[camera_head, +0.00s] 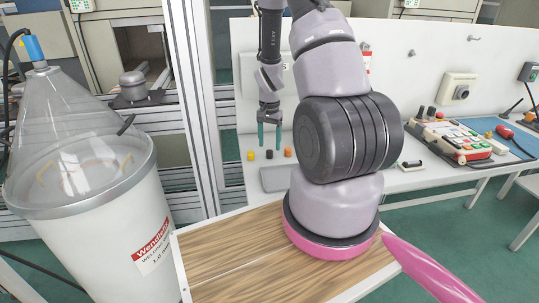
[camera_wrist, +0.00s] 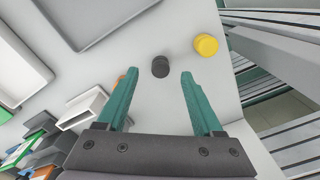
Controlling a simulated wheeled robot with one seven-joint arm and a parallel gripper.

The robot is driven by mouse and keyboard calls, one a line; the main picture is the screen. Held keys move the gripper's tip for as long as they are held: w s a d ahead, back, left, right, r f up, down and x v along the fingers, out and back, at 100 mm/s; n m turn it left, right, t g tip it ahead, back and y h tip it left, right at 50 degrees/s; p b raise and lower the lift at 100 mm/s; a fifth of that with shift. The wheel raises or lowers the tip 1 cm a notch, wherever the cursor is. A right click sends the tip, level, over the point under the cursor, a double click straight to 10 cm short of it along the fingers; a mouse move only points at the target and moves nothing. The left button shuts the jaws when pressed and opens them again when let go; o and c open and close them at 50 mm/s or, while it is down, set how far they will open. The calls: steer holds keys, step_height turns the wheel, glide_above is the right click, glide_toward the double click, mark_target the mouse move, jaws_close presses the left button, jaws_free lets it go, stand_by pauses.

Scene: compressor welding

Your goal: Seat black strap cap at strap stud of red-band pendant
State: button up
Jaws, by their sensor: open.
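The black strap cap (camera_head: 269,154) stands on the white bench between a yellow cap and an orange cap. In the wrist view the black cap (camera_wrist: 160,66) shows just beyond and between my teal fingertips. My gripper (camera_head: 269,143) points down just above the cap with its fingers apart. In the wrist view my gripper (camera_wrist: 160,74) is open, with nothing held. The red-band pendant and its strap stud cannot be made out for certain; a small red item (camera_head: 504,131) lies at the right.
The yellow cap (camera_wrist: 206,45) and orange cap (camera_wrist: 121,80) stand close on either side. A grey tray (camera_head: 276,179) lies in front of the caps. A control box (camera_head: 452,138) sits on the bench at right, beside a blue mat (camera_head: 512,143).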

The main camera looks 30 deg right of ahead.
mark_target(269, 151)
steer(key=shift+f, duration=1.5)
jaws_close()
step_height(269, 151, up, 10)
steer(key=c, duration=0.7)
jaws_free()
steer(key=shift+w, duration=0.1)
jaws_close()
